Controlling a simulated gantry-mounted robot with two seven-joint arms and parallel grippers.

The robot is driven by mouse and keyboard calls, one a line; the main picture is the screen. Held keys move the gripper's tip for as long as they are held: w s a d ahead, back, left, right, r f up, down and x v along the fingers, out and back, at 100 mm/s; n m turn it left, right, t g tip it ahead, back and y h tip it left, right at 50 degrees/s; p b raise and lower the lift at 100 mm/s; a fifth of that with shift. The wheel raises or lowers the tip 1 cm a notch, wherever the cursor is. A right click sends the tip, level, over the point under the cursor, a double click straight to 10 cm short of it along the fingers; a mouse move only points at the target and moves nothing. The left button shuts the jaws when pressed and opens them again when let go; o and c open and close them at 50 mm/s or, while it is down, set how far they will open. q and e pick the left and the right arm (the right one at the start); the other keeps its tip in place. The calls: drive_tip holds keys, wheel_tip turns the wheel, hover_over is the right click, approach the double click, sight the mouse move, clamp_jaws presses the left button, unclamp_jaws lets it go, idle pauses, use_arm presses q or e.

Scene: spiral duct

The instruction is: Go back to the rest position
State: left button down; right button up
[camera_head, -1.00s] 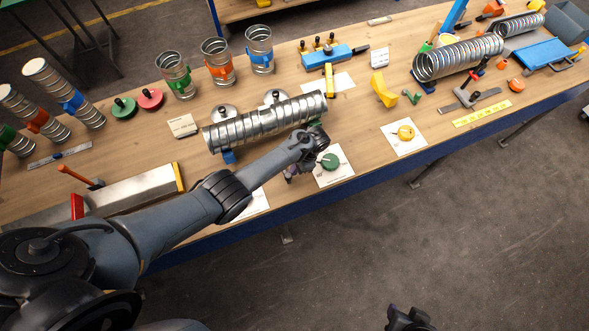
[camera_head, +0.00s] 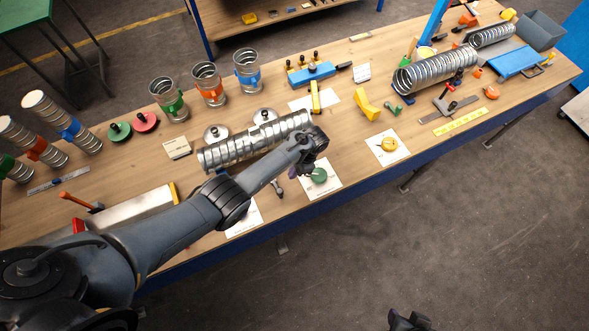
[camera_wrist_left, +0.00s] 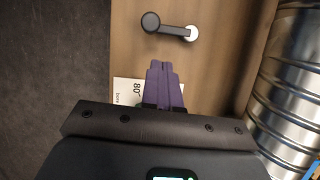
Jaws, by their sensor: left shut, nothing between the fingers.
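My left gripper (camera_head: 296,172) is over the front part of the workbench (camera_head: 222,120), beside the spiral duct (camera_head: 258,141). In the left wrist view its purple fingers (camera_wrist_left: 163,84) are closed together with nothing between them. A small crank-like piece with a black knob (camera_wrist_left: 165,27) lies on the wood beyond the fingertips, apart from them. It also shows in the head view (camera_head: 278,187). A dark part of my right arm's end (camera_head: 408,321) shows at the bottom edge; its fingers cannot be made out.
A green disc (camera_head: 319,175) on a white card lies close to the left gripper. A yellow piece (camera_head: 388,144) lies on another card to the right. Ringed metal cans (camera_head: 208,84) stand behind the duct. The floor in front of the bench is clear.

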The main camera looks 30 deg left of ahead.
use_arm(q)
drive_tip(key=s+d+n+t+h, duration=0.2)
drive_tip(key=s+d+t, duration=0.1)
drive_tip(key=s, duration=0.7)
drive_tip(key=s+r+n+t, duration=0.3)
drive_tip(key=s+r+t, duration=0.1)
drive_tip(key=s+r, duration=1.1)
wheel_tip(320, 180, up, 3)
drive_tip(key=shift+s+r+h, duration=0.1)
drive_tip(key=shift+s+h, duration=0.05)
drive_tip(key=shift+h, duration=0.25)
